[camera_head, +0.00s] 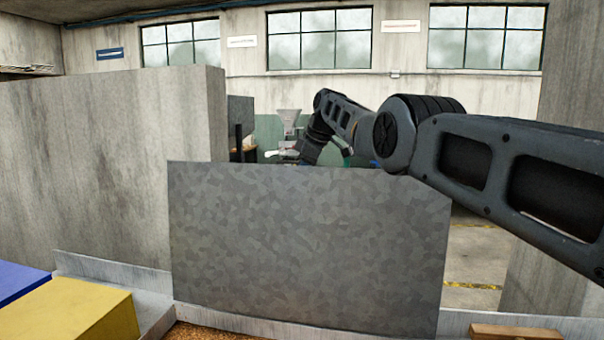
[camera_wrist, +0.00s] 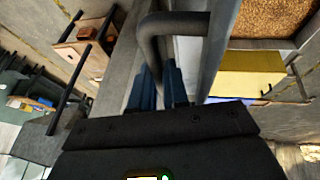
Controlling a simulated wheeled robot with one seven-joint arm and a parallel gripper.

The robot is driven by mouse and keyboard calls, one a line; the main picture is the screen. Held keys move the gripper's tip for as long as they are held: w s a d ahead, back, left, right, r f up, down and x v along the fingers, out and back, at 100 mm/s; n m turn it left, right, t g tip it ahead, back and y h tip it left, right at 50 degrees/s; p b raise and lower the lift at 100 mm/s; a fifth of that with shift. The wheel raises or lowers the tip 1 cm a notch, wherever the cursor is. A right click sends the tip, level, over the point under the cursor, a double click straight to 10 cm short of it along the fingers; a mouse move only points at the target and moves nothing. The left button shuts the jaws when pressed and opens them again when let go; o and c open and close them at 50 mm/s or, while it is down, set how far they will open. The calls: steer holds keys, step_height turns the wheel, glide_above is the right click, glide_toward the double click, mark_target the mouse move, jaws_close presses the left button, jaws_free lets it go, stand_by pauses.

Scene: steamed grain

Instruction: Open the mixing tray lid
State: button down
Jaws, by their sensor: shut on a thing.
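The mixing tray lid (camera_head: 310,250) is a mottled grey metal panel, standing about upright at the front of the head view. In the wrist view it shows nearly edge-on (camera_wrist: 215,45), with a dark bent handle (camera_wrist: 148,40) on its far side. My gripper (camera_wrist: 162,88) has its blue fingers shut on this handle. In the head view my arm reaches over the lid's top right, and the lid hides the fingers. The tray (camera_head: 250,324) shows as a pale rim along the bottom, with brown grain (camera_head: 205,333) inside.
A yellow block (camera_head: 70,312) and a blue block (camera_head: 18,281) lie at the lower left. A concrete wall (camera_head: 110,160) stands to the left of the lid and a pillar (camera_head: 570,150) to the right. A wooden piece (camera_head: 515,332) lies at the lower right.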

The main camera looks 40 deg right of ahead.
steer(key=shift+s+f, duration=0.15)
steer(key=shift+f, duration=0.4)
steer(key=c, duration=1.2)
jaws_free()
steer(key=shift+r, duration=0.1)
steer(key=shift+o, duration=0.4)
steer(key=shift+a+r, duration=0.1)
steer(key=shift+r, duration=0.15)
steer(key=r+b, duration=0.1)
steer(key=b, duration=0.2)
steer(key=shift+s+r, duration=0.2)
steer(key=b+v, duration=0.1)
steer(key=v, duration=0.5)
steer(key=shift+b, duration=0.35)
steer(key=shift+s, duration=0.15)
